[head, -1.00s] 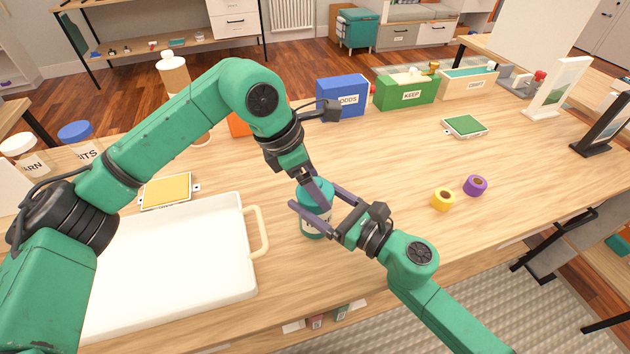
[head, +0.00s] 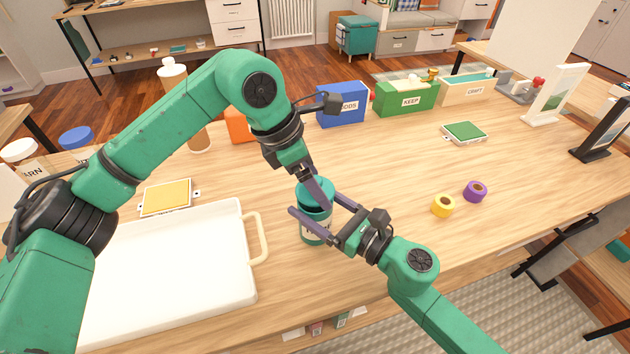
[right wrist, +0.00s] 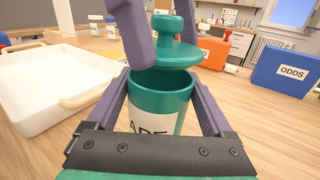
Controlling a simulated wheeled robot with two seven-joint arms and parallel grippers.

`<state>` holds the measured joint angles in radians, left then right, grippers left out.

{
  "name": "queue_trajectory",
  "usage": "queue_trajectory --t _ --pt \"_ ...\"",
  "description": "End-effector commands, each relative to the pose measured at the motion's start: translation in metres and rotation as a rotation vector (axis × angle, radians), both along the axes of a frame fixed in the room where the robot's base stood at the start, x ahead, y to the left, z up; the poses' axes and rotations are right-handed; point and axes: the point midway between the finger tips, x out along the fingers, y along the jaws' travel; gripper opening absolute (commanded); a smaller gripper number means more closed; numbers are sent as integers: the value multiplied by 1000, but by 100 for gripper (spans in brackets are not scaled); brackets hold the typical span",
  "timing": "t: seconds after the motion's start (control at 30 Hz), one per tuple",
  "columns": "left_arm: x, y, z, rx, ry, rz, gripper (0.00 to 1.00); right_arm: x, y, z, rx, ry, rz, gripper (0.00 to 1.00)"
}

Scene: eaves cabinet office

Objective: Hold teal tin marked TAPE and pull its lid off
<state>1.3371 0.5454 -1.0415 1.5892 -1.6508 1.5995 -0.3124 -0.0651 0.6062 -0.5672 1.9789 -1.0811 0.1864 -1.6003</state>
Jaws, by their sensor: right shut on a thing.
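The teal tin (head: 314,231) stands on the table between the fingers of my right gripper (head: 314,206), which is shut around its sides. In the right wrist view the tin (right wrist: 160,105) has an open mouth and a white label, partly cut off by the gripper. The teal lid (right wrist: 165,54) with its knob hangs just above the mouth, apart from the rim, slightly tilted. My left gripper (head: 317,192) comes down from above and is shut on the lid; one finger covers part of it in the right wrist view.
A white tray (head: 165,310) with a cream handle lies left of the tin. Yellow tape (head: 442,206) and purple tape (head: 475,191) lie to the right. A blue ODDS box (head: 342,106) and green KEEP box (head: 407,99) stand behind.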

Motion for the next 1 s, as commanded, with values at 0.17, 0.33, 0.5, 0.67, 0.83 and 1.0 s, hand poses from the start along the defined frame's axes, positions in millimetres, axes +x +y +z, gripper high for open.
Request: queue_trajectory --t 0.17,0.33,0.5,0.67,0.83,1.0 --pt "0 0 4 -1 -2 -1 24 0 0 0 -1 1 0 0" --pt "0 0 30 0 -4 -1 24 0 0 0 0 1 0 0" --pt "0 0 40 1 0 0 24 0 0 0 -1 1 0 0" --pt "0 0 40 1 0 0 24 0 0 0 -1 1 0 100" --pt "0 0 40 1 0 0 24 0 0 0 0 0 0 100" --pt "0 0 36 1 0 0 24 -4 -5 -2 0 1 -1 100"
